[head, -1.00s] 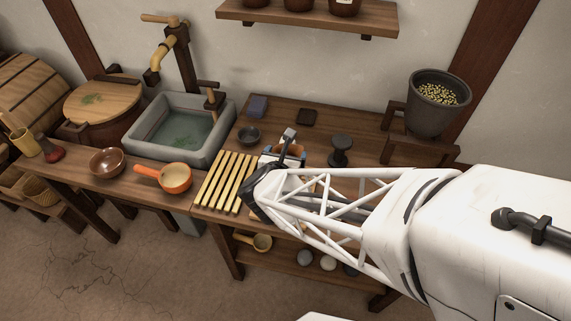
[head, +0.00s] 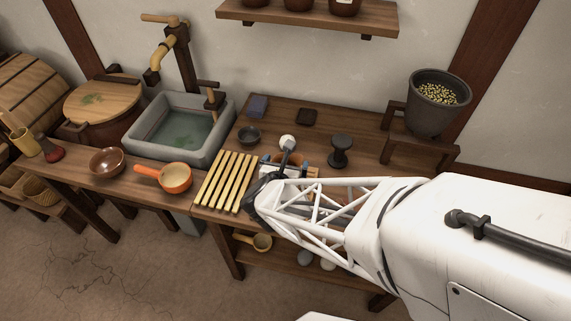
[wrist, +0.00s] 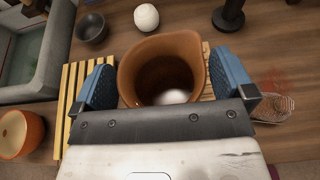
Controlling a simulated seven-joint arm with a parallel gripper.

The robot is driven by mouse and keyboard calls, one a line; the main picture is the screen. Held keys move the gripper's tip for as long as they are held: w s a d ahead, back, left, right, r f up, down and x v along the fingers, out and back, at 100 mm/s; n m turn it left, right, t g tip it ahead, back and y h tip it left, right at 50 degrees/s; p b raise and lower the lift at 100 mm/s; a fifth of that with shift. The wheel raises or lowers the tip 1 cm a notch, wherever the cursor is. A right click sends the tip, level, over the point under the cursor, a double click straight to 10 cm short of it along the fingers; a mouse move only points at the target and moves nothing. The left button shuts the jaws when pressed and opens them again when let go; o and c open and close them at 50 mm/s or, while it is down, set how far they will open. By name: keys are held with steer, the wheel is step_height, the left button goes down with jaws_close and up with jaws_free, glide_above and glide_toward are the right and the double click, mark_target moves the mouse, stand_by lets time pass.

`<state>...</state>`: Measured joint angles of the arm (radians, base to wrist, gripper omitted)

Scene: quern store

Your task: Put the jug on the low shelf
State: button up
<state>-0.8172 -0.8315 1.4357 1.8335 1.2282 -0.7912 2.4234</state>
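The jug (wrist: 160,62) is brown with a wide round mouth and a spout. In the wrist view it stands upright over a small slatted board, between the two blue fingers of my gripper (wrist: 168,82). The fingers are spread on either side of the jug, with a thin gap seen at the right; contact at the left is hard to tell. In the head view my gripper (head: 285,163) is over the bench, right of the yellow slatted rack, and my arm mostly hides the jug. The low shelf (head: 283,264) is under the bench, partly hidden by my arm.
A yellow ladle (head: 259,241) and grey stones (head: 305,257) sit on the low shelf. Around my gripper stand a white ball (wrist: 146,17), a dark bowl (wrist: 91,28), a black spool-shaped stand (head: 340,150) and the slatted rack (head: 228,180). A stone sink (head: 140,140) is left.

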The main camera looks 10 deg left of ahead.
steer(key=shift+r, duration=0.15)
steer(key=v, duration=1.2)
stand_by(0.6)
steer(key=shift+r, duration=0.1)
stand_by(0.8)
